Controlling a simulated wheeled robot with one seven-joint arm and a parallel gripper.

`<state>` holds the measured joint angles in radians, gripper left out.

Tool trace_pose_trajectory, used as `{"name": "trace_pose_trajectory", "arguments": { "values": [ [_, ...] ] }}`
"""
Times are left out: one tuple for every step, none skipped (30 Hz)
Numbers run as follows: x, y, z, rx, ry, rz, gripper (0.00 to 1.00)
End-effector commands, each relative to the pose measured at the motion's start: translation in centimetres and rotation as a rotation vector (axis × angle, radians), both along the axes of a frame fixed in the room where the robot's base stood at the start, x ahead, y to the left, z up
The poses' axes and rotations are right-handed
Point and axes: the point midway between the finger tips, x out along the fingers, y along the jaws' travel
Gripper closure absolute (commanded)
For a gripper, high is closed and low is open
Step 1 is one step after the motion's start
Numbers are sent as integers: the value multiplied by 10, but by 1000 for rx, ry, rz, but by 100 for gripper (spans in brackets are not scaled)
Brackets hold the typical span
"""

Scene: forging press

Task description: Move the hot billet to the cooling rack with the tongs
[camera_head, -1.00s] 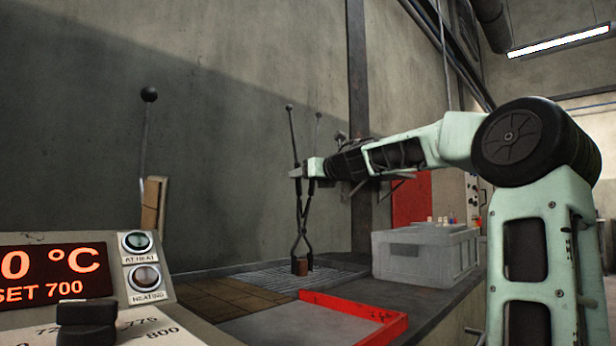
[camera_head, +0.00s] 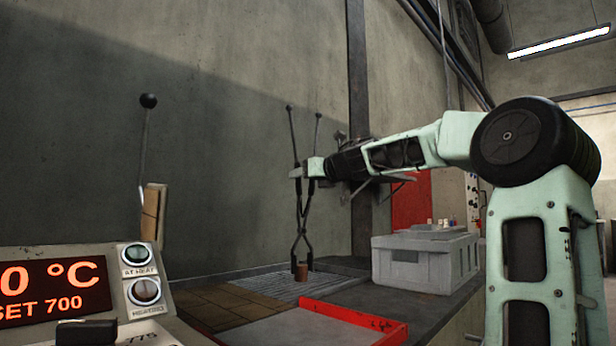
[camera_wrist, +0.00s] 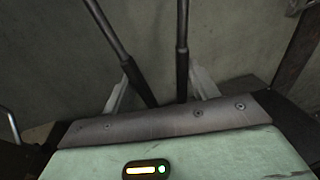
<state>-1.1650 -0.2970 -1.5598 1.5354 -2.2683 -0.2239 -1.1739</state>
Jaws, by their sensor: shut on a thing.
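The tongs (camera_head: 303,222) hang upright from my gripper (camera_head: 304,173), which is shut on their handles. In the wrist view my gripper (camera_wrist: 165,95) has its two fingers against the dark handles. The billet (camera_head: 301,272) is a small reddish-brown cylinder at the lower end of the tongs, between their jaws. It shows no bright glow. The cooling rack (camera_head: 255,283) is a dark grated area on the bench below and behind the billet. I cannot tell whether the billet touches it.
A red-edged tray (camera_head: 355,316) lies in front. A grey crate (camera_head: 425,262) stands to the right on the bench. A control panel (camera_head: 75,290) reading "SET 700" is at lower left. A lever with a black ball (camera_head: 148,101) stands at the left wall.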

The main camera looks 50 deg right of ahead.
Motion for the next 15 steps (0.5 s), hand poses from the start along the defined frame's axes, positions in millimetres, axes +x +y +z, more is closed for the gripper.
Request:
{"name": "trace_pose_trajectory", "arguments": {
  "values": [
    [0,0,6,-1,-2,-1,48],
    [0,0,7,-1,-2,-1,48],
    [0,0,9,-1,-2,-1,48],
    [0,0,11,-1,-2,-1,48],
    [0,0,12,0,-2,-1,48],
    [0,0,14,0,-2,-1,48],
    [0,0,15,0,-2,-1,48],
    [0,0,16,0,-2,0,48],
    [0,0,18,0,-2,0,48],
    [0,0,20,-1,-3,0,48],
    [0,0,21,0,-3,0,48],
    [0,0,23,0,-3,0,48],
    [0,0,24,0,-3,0,48],
    [0,0,26,0,-3,0,48],
    [0,0,27,0,-3,0,48]
  ]
}}
